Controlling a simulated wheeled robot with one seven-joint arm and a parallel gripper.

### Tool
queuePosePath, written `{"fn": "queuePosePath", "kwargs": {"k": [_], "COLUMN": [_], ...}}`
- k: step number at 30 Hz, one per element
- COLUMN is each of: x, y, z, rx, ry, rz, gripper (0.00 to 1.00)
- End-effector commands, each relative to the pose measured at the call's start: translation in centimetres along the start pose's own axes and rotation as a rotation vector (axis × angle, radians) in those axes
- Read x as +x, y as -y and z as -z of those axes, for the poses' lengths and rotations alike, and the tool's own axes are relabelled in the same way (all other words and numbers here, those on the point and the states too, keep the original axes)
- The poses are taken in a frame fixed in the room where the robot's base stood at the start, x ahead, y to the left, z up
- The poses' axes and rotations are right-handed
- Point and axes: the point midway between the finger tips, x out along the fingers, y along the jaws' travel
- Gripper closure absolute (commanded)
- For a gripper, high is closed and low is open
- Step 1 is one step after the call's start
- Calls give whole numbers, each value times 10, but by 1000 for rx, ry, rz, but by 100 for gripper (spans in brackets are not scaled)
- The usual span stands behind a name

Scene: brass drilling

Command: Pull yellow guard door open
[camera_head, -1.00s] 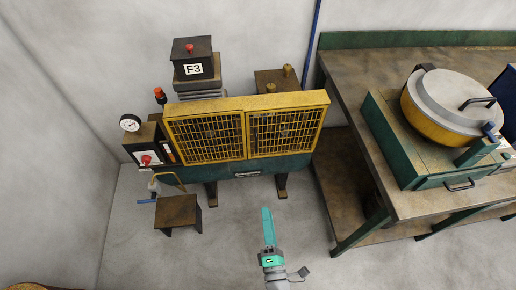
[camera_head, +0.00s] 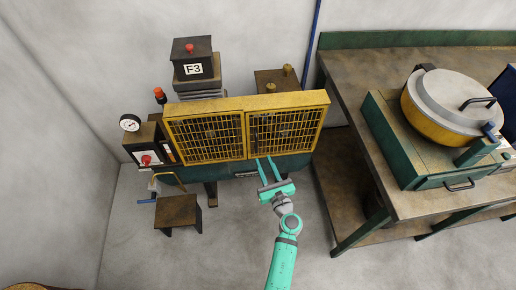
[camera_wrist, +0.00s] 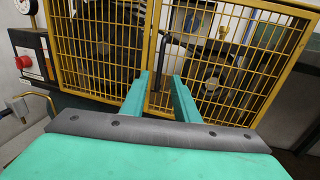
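The yellow guard door (camera_head: 205,138) is two mesh panels in yellow frames on the front of the machine, both standing closed side by side. In the wrist view the panels (camera_wrist: 230,60) fill the upper part, and a dark upright handle (camera_wrist: 160,62) shows near the middle seam. My gripper (camera_head: 267,171) is just below the lower edge of the panels near the seam. Its two green fingers (camera_wrist: 158,92) are spread apart, with nothing held between them. They point at the door near the handle; I cannot tell whether they touch it.
A gauge (camera_head: 130,123) and red button (camera_head: 146,160) sit left of the door. A small stool (camera_head: 178,212) stands on the floor below. A green workbench (camera_head: 360,70) with a round lidded device (camera_head: 440,110) is at right.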

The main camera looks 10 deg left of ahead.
Motion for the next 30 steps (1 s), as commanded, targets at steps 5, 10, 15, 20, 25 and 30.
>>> {"fn": "queuePosePath", "kwargs": {"k": [5,10,15,20,25,30], "x": [34,60,76,81,81,81], "y": [0,0,0,0,0,0], "z": [-2,-1,0,-1,-1,-1], "rx": [2,2,2,2,2,3], "ry": [3,2,1,2,1,2], "rz": [-2,0,-1,0,0,0], "gripper": [72,72,72,72,72,98]}}
